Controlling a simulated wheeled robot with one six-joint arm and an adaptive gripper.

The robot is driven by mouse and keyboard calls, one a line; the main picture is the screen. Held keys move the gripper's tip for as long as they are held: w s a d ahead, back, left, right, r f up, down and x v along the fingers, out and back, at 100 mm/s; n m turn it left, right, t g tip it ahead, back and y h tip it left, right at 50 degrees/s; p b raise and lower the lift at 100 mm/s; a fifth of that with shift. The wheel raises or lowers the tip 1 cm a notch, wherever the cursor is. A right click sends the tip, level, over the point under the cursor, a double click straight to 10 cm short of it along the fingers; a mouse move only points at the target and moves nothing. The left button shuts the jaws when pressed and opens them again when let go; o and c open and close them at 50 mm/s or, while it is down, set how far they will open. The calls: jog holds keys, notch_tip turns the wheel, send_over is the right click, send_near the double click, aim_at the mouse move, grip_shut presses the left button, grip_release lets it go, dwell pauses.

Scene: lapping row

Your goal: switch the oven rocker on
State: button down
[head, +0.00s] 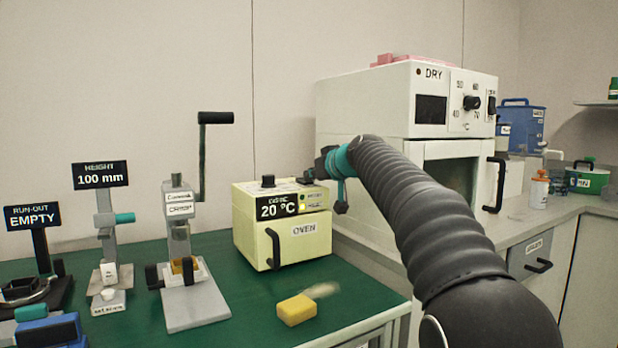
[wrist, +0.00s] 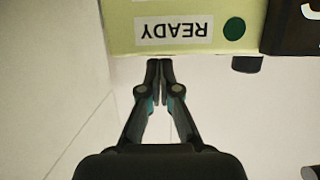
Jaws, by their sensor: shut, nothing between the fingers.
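The small cream oven (head: 278,235), labelled OVEN, stands on the green table with a dark 20 °C display (head: 277,206) on its upper front. My gripper (head: 303,181) is shut and empty at the right part of the oven's top. In the wrist view my shut fingertips (wrist: 163,64) are at the oven's top edge, close to the READY label (wrist: 174,30), which appears upside down. A dark green lamp (wrist: 234,29) is beside that label. I cannot make out a rocker on the small oven; my fingers may hide it. I cannot tell whether the fingertips touch.
A black knob (head: 268,181) stands on the oven's top. A large white DRY cabinet (head: 385,105) is right behind, with a dark switch (head: 491,105). A yellow block (head: 297,310) lies in front of the oven. A hand press (head: 190,290) stands left.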

jog(key=shift+r+p, duration=0.5)
jog(key=shift+r, duration=0.25)
jog(key=shift+r+p, duration=0.4)
jog(key=shift+r, duration=0.1)
jog(key=r+p, duration=0.2)
jog(key=r, duration=0.1)
jog(key=shift+s+r+p, duration=0.2)
jog(key=shift+p, duration=0.1)
jog(key=s+d+b, duration=0.3)
jog(key=s+d, duration=0.2)
jog(key=s, duration=0.3)
jog(key=shift+s+d+r, duration=0.15)
jog(key=shift+s+r, duration=0.15)
jog(key=shift+r, duration=0.05)
jog(key=s+d+f+m+g+h, duration=0.2)
jog(key=s+d+f, duration=0.2)
jog(key=s+f, duration=0.8)
jog(key=s+d+f+m+g+h, duration=0.2)
jog(key=s+d+f+h, duration=0.1)
jog(key=s+f, duration=0.9)
jog(key=s+d+f+m+g+h, duration=0.2)
jog(key=s+d+f, duration=0.3)
jog(key=s+f, duration=0.7)
jog(key=s, duration=0.4)
jog(key=shift+s+f+g, duration=0.2)
jog(key=shift+s+g, duration=0.05)
jog(key=shift+g, duration=0.15)
